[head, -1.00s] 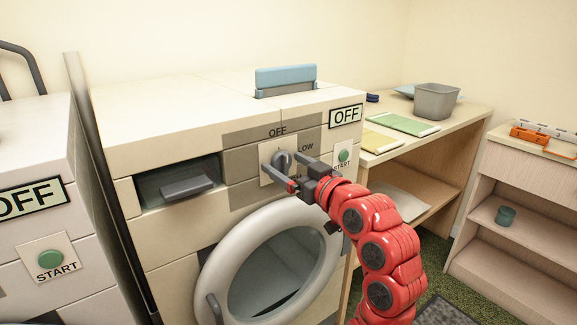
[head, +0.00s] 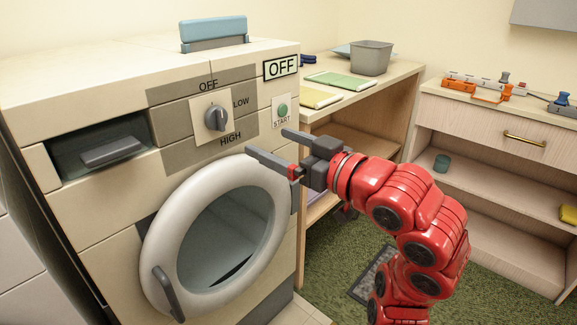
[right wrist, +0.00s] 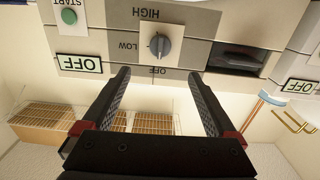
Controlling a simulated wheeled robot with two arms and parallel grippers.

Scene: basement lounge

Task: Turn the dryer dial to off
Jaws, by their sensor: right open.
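The dryer dial (head: 216,117) is a grey knob on a pale plate on the dryer's (head: 92,207) front. OFF is printed above it, LOW to its right and HIGH below. Its grip bar stands close to upright; which end is the pointer, I cannot tell. My right gripper (head: 268,142) is open and empty, to the right of and below the dial, apart from it. In the right wrist view the dial (right wrist: 160,45) appears upside down, beyond the gap between the open fingers (right wrist: 158,76). My left gripper is out of view.
The dryer's round door (head: 163,222) is below the dial. A green START button (head: 282,111) and an OFF sign (head: 281,67) are to its right. A wooden table (head: 395,77) with a grey bin (head: 371,57) stands beside the dryer. Carpet lies open in front.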

